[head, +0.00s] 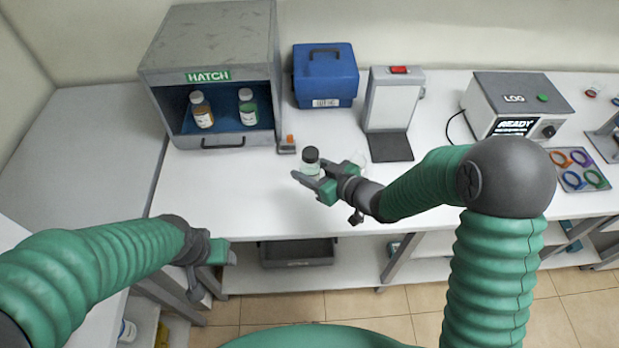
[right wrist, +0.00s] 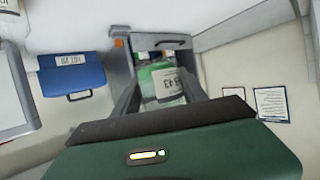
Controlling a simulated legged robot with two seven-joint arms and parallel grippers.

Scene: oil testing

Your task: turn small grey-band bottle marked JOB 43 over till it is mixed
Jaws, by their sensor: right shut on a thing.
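My right gripper (head: 316,186) is shut on a small bottle (head: 310,164) with a dark cap. It holds the bottle roughly upright, with the cap on top, above the white bench. In the right wrist view the bottle's white label (right wrist: 172,84) shows between the fingers and reads what looks like 43, tilted. The rest of the label and the band are not clear. My left gripper (head: 222,254) is low at the left, over the bench's front edge; its fingers are not clear enough to tell their state.
The hatch box (head: 208,75) holds an amber bottle (head: 202,110) and a green-labelled bottle (head: 247,108). The left bench is clear.

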